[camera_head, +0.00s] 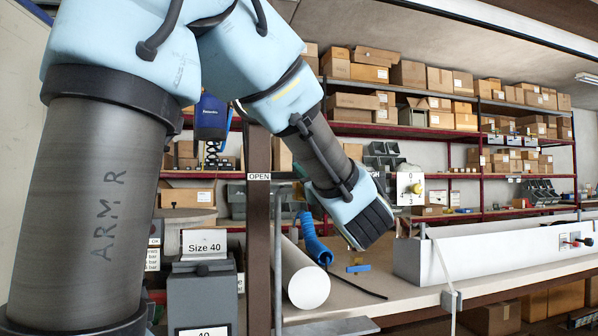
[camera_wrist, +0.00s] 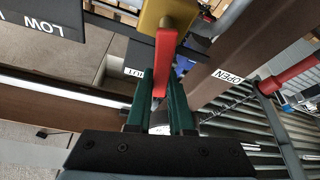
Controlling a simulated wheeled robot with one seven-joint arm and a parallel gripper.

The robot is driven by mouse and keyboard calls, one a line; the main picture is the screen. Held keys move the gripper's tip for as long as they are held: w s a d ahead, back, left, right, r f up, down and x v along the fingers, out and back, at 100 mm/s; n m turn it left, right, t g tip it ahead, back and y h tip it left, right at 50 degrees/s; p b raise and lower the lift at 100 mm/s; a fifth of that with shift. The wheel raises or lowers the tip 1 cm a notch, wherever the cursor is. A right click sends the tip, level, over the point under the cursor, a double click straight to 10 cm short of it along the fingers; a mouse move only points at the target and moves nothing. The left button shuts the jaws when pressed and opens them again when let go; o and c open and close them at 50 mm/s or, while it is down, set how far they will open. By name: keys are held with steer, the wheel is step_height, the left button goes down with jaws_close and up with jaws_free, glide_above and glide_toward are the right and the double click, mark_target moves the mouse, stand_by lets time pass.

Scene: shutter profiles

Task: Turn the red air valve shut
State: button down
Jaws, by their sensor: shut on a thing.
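The red valve lever (camera_wrist: 163,60) shows in the wrist view, running down from a yellow block (camera_wrist: 154,16). The lower part of the lever is between the two green fingers of my gripper (camera_wrist: 159,98), which is shut on it. A white label (camera_wrist: 134,73), partly hidden and ending in "UT", is just left of the lever. An "OPEN" label (camera_wrist: 228,76) is to its right on a brown post (camera_wrist: 212,82). In the head view, the "OPEN" label (camera_head: 259,176) shows, but I cannot make out the lever; my arm crosses in front of that area.
A bench (camera_head: 370,295) carries a white roll (camera_head: 304,279) and a long white trough (camera_head: 490,250). A grey "Size 40" unit (camera_head: 202,295) stands at lower left. A second red handle (camera_wrist: 290,76) with a chain is at right in the wrist view.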

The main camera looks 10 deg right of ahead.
steer(key=shift+w+d+m+t+h, duration=0.1)
steer(key=shift+d+m+h, duration=0.25)
steer(key=shift+m, duration=0.5)
steer(key=shift+s+d+m+t+h, duration=0.15)
steer(key=shift+m+h, duration=0.35)
steer(key=shift+m, duration=0.4)
steer(key=shift+w+d+m+t+h, duration=0.2)
steer(key=shift+m+h, duration=0.25)
steer(key=shift+m, duration=0.4)
steer(key=shift+d+p, duration=0.1)
steer(key=shift+p, duration=0.2)
steer(key=c, duration=0.8)
jaws_free()
steer(key=b+v, duration=0.3)
steer(key=v, duration=0.7)
steer(key=shift+s, duration=0.45)
steer(key=shift+d, duration=0.1)
